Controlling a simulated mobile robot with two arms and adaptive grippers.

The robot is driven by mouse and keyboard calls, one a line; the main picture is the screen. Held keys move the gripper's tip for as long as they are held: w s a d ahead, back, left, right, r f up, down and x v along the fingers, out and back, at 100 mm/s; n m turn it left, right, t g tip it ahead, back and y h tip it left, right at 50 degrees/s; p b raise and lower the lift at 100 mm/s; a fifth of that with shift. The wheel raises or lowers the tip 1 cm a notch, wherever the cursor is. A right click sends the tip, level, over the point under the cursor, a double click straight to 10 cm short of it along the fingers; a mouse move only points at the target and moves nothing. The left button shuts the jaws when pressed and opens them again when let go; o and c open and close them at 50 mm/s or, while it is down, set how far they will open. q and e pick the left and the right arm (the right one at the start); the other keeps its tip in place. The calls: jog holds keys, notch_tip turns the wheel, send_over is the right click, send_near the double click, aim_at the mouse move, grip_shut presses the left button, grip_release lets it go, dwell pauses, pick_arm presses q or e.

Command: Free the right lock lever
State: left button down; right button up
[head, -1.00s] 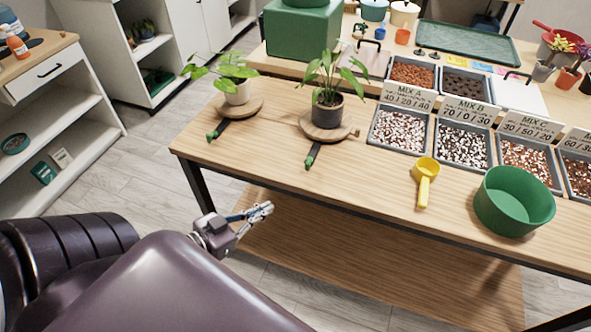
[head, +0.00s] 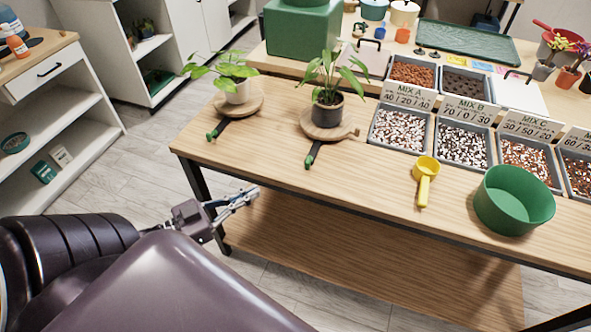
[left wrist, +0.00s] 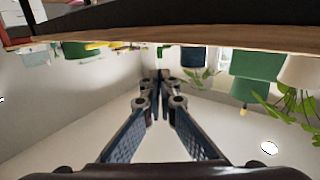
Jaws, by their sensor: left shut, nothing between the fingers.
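The right lock lever (head: 314,153) is a dark bar with a green tip. It sticks out toward the front edge from under a round wooden turntable (head: 346,131), which carries a plant in a dark pot (head: 327,113). A similar left lever (head: 218,128) sticks out from under the other turntable (head: 252,104), which bears a white-potted plant (head: 237,91). My left gripper (head: 252,193) is shut and empty. It is in front of the bench, left of and apart from the right lever. Its closed fingers (left wrist: 160,84) also show in the left wrist view. My right gripper is out of view.
The wooden bench (head: 260,155) has clear room around the levers. To the right lie a yellow scoop (head: 425,182), a green bowl (head: 513,203) and several trays of mix (head: 463,146). A lower shelf (head: 330,250) runs below the bench top.

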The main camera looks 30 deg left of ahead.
aim_at(306, 166)
pick_arm(q)
jog(key=x, duration=1.3)
jog(key=shift+w+d, duration=0.15)
jog(key=shift+w, duration=0.1)
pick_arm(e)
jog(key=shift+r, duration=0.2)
pick_arm(q)
jog(key=shift+d, duration=0.15)
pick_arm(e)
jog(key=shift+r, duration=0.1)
